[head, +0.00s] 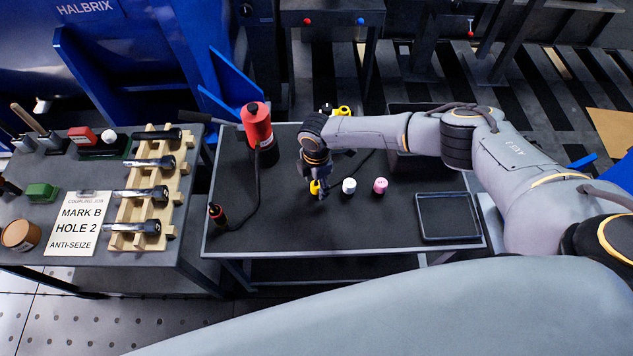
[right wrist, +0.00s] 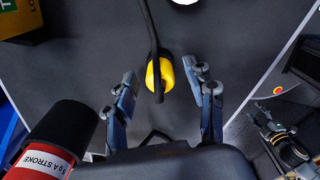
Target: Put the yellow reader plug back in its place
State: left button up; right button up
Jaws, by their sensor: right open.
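The yellow reader plug (head: 315,187) is on or just above the dark middle table, below my right gripper. In the right wrist view the yellow plug (right wrist: 164,78), with a black cable running up from it, shows between the fingers of my right gripper (right wrist: 160,74). The fingers are open, with gaps on both sides of the plug. In the head view my right gripper (head: 318,182) points down and partly covers the plug. A yellow device (head: 342,111) stands at the table's back; its corner (right wrist: 18,18) shows in the right wrist view.
A white cap (head: 349,185) and a pink cap (head: 380,185) stand just right of the plug. A red and black pump (head: 257,125) with a hose stands left. An empty black tray (head: 448,217) lies at right. The table's front middle is clear.

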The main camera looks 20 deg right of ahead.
aim_at(317, 184)
notch_tip(317, 184, up, 12)
dwell(0.5)
dwell(0.5)
